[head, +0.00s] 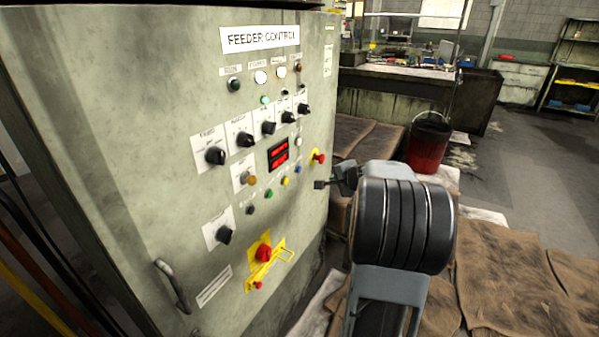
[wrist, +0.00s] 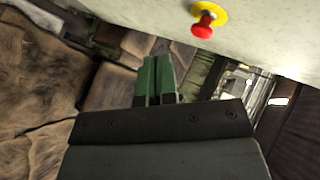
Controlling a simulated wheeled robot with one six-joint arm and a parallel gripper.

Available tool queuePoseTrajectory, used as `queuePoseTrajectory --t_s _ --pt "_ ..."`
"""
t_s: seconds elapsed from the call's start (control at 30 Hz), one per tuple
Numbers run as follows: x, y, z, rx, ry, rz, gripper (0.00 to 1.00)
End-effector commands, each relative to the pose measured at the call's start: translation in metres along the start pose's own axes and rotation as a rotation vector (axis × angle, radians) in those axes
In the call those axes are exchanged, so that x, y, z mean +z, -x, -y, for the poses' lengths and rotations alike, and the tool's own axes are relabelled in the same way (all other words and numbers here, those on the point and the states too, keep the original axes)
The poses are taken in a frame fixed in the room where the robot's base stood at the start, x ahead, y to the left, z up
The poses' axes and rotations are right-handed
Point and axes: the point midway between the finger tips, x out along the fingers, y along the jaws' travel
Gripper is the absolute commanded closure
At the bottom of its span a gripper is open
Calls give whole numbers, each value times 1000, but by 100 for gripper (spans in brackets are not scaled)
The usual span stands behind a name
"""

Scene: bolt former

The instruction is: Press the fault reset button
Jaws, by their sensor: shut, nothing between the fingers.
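The feeder control panel (head: 130,120) fills the left of the head view. Its small labels are too small to read, so I cannot tell which button is the fault reset. A lower row holds a blue button (head: 298,169), a yellow button (head: 284,181), a green button (head: 269,194) and a black button (head: 250,210). An amber button (head: 249,178) sits above that row. My gripper (head: 319,184) is shut and empty, just right of the blue button in the picture and seemingly off the panel. In the wrist view its green fingers (wrist: 155,72) are together.
A red emergency stop (head: 319,158) on a yellow base sticks out near the panel's right edge; it also shows in the wrist view (wrist: 203,27). A red rotary switch (head: 263,252) is low on the panel. A red bucket (head: 429,142) stands behind. Brown sheets cover the floor at right.

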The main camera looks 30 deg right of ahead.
Motion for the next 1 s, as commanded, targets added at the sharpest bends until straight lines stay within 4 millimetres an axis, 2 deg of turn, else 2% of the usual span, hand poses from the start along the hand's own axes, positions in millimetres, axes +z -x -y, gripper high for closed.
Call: queuePoseTrajectory --t_s 0.27,0.8,1.0 --pt "5 -6 5 1 1 4 100" --pt "37 -50 36 1 3 3 100" --pt "43 -58 42 1 2 2 100"
